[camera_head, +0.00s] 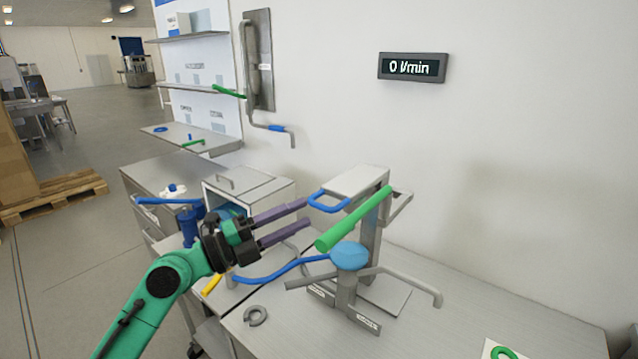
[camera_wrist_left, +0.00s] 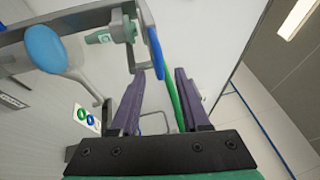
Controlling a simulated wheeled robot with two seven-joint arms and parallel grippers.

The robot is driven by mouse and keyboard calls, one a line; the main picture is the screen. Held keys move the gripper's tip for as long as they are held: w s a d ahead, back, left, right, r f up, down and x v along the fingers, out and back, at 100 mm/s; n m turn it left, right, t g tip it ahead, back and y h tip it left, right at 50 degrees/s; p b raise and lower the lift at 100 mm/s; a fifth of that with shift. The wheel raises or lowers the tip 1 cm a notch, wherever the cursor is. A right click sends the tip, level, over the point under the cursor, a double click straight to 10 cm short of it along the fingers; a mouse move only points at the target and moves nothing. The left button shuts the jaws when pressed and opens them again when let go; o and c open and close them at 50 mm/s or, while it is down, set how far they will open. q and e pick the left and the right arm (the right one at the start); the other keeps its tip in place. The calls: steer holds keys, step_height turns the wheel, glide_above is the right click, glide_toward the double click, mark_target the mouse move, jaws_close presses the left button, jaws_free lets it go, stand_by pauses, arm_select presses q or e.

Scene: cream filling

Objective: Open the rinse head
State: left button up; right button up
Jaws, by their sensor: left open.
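A grey metal stand (camera_head: 368,235) on the bench carries a long green bar (camera_head: 355,217), sloping up to the right, and a blue loop handle (camera_head: 328,203). A blue round knob (camera_head: 350,256) sits low at its front. I cannot tell for certain which part is the rinse head. My left gripper (camera_head: 306,213) is open, its purple fingers pointing right, just left of the stand and near the blue loop. In the left wrist view, my left gripper (camera_wrist_left: 155,75) has a green bar (camera_wrist_left: 172,95) and a blue handle (camera_wrist_left: 155,52) showing around the gap between its fingers; contact is unclear.
A grey box (camera_head: 250,185) stands behind my left gripper. A blue curved handle (camera_head: 280,271), a yellow piece (camera_head: 212,285) and a grey ring (camera_head: 255,316) are nearby. A wall display (camera_head: 412,67) reads 0 l/min. The bench's right part (camera_head: 480,290) is mostly clear.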

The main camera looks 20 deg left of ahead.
mark_target(319, 207)
arm_select(q)
steer(key=p+x, duration=0.2)
steer(key=x, duration=0.3)
steer(key=shift+w+a+r+p, duration=0.1)
steer(key=shift+a+r+p, duration=0.1)
steer(key=shift+p, duration=0.2)
steer(key=shift+d+f, duration=0.1)
steer(key=shift+d, duration=0.1)
steer(key=shift+f, duration=0.1)
arm_select(e)
steer(key=r, duration=0.4)
steer(key=shift+w+r, duration=0.2)
steer(key=shift+w, duration=0.1)
arm_select(q)
jaws_close()
steer(key=shift+f, duration=0.1)
